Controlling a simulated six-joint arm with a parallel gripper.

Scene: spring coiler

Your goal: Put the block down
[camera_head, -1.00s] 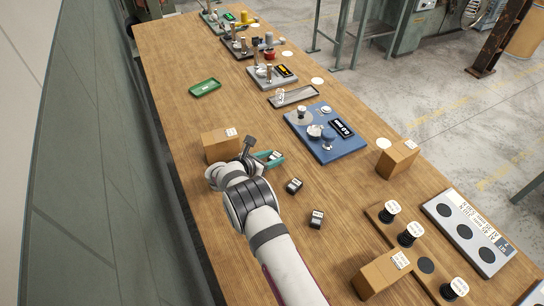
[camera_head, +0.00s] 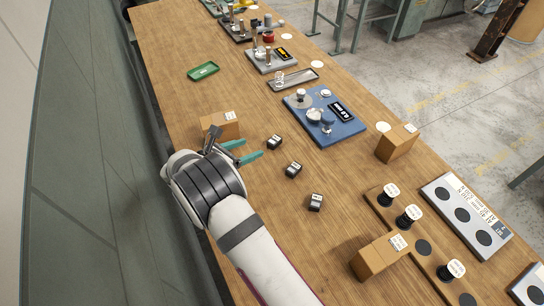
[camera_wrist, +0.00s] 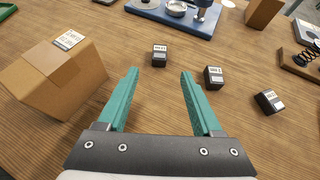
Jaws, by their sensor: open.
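Three small black blocks with white labels stand in a loose row on the wooden table. The nearest to my gripper (camera_head: 247,150) is the first block (camera_head: 274,142), which shows in the wrist view (camera_wrist: 159,56) just beyond and between the fingertips. The middle block (camera_head: 293,169) and the last block (camera_head: 315,202) lie farther right; in the wrist view they are the second block (camera_wrist: 213,77) and the third block (camera_wrist: 269,101). My gripper has teal fingers spread wide, with nothing between them. It is apart from all three blocks.
A cardboard box (camera_head: 221,125) stands close beside my gripper, at left in the wrist view (camera_wrist: 58,80). A blue gauge plate (camera_head: 325,120), two more boxes (camera_head: 397,142) (camera_head: 380,256) and a spool board (camera_head: 423,247) stand to the right. A green tray (camera_head: 203,71) lies farther back.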

